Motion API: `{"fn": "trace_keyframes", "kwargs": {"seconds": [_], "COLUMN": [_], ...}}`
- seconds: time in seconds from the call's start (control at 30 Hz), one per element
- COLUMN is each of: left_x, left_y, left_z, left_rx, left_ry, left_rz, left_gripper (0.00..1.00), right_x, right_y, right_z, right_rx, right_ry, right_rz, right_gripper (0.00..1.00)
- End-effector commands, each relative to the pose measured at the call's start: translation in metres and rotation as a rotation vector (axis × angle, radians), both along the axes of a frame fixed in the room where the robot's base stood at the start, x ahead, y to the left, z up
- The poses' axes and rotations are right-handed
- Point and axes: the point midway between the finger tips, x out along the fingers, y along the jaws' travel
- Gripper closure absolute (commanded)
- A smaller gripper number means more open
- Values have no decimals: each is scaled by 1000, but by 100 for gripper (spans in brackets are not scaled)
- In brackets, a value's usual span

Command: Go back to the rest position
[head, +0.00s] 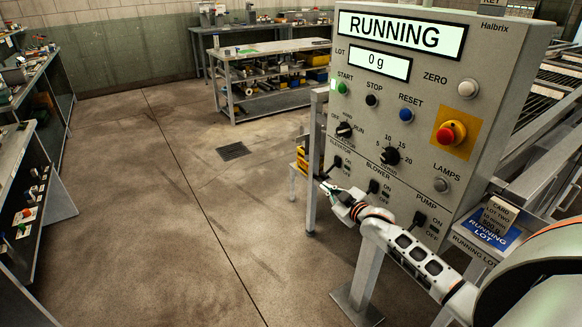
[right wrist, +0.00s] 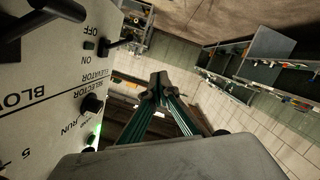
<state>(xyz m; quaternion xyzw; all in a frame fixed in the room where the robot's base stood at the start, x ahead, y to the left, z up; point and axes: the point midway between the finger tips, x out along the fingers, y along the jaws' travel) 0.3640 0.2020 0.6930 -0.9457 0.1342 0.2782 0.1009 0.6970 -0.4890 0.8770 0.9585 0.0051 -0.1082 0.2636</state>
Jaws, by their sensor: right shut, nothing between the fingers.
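My right gripper (head: 332,190) is shut and empty, just in front of the lower left part of the control panel (head: 440,50). It also shows in the right wrist view (right wrist: 160,82), with its fingertips together and the panel (right wrist: 40,110) to the left. The elevator switch (head: 340,162) and the blower switch (head: 374,187) are close to the gripper. My left gripper is not in view.
A red stop button (head: 451,133) sits on a yellow plate. A blue RUNNING LOT card (head: 494,229) is right of the panel. A workbench (head: 268,48) stands at the back and shelves (head: 28,170) line the left. The floor (head: 170,190) between is open.

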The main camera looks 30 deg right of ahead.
Motion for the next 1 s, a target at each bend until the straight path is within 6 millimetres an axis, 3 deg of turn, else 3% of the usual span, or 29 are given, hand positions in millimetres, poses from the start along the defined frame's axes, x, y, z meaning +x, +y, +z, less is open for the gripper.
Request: {"fn": "trace_keyframes", "kwargs": {"seconds": [0.2,0.27,0.37,0.57,0.7,0.9,1.0], "left_x": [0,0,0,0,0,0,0], "left_y": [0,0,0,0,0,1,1], "left_z": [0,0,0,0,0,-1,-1], "left_rx": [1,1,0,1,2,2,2], "left_ry": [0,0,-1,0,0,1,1], "left_rz": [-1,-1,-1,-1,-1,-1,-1], "left_gripper": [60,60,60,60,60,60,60], "right_x": [-3,-9,-30,-109,-177,-273,-307], "right_y": [4,12,39,121,179,249,270], "right_z": [-4,-14,-43,-116,-155,-182,-184], "right_rx": [3,8,29,100,167,267,305], "right_ry": [6,17,55,164,244,344,377], "right_rz": [4,12,35,96,126,137,132], "right_gripper": [100,100,100,100,100,100,100]}}
